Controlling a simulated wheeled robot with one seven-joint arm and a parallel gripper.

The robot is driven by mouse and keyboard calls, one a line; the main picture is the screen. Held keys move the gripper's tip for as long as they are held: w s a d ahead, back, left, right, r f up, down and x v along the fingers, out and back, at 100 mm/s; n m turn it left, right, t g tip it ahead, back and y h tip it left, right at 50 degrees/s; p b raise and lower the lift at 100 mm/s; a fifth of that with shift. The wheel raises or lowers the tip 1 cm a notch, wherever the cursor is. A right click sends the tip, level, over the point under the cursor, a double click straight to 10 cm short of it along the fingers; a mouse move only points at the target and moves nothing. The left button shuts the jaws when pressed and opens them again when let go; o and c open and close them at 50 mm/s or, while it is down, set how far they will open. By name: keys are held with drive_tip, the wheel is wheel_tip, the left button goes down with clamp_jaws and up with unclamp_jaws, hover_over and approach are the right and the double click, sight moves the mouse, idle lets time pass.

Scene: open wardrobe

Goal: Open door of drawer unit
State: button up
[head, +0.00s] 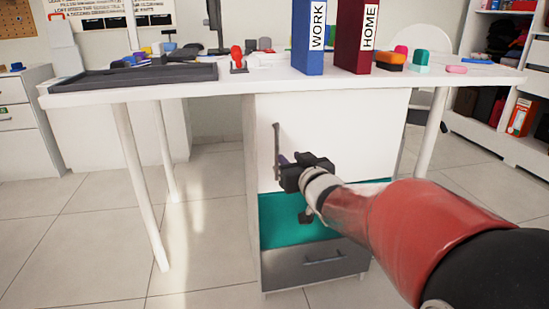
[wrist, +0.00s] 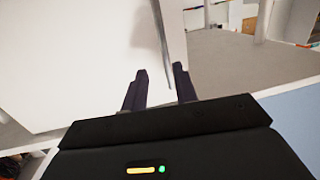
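The drawer unit (head: 253,190) stands under the white desk. Its white door (head: 345,128) looks shut, with a thin upright grey handle (head: 276,140) near its left edge. Below the door are a teal drawer (head: 280,222) and a grey drawer (head: 315,268). My gripper (head: 283,160) is at the lower part of the handle. In the wrist view, the two dark fingers of my gripper (wrist: 160,72) are apart. The handle (wrist: 161,40) shows between the fingertips, with a gap on each side. The door (wrist: 80,60) fills the left of that view. My arm hides parts of the drawers.
The white desk top (head: 240,82) is above my gripper and carries a dark tray (head: 135,78), a blue WORK binder (head: 308,40) and a red HOME binder (head: 355,35). White desk legs (head: 140,185) stand at both sides. The floor left of the unit is clear.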

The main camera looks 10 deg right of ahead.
sight(278, 147)
drive_tip(key=shift+t+y, duration=0.3)
drive_tip(key=shift+y, duration=0.2)
drive_tip(key=w, duration=0.2)
drive_tip(key=w+a, duration=0.1)
drive_tip(key=w, duration=0.2)
drive_tip(key=w+a, duration=0.1)
drive_tip(key=w, duration=0.2)
drive_tip(key=shift+w, duration=0.2)
drive_tip(key=shift+c, duration=0.3)
clamp_jaws()
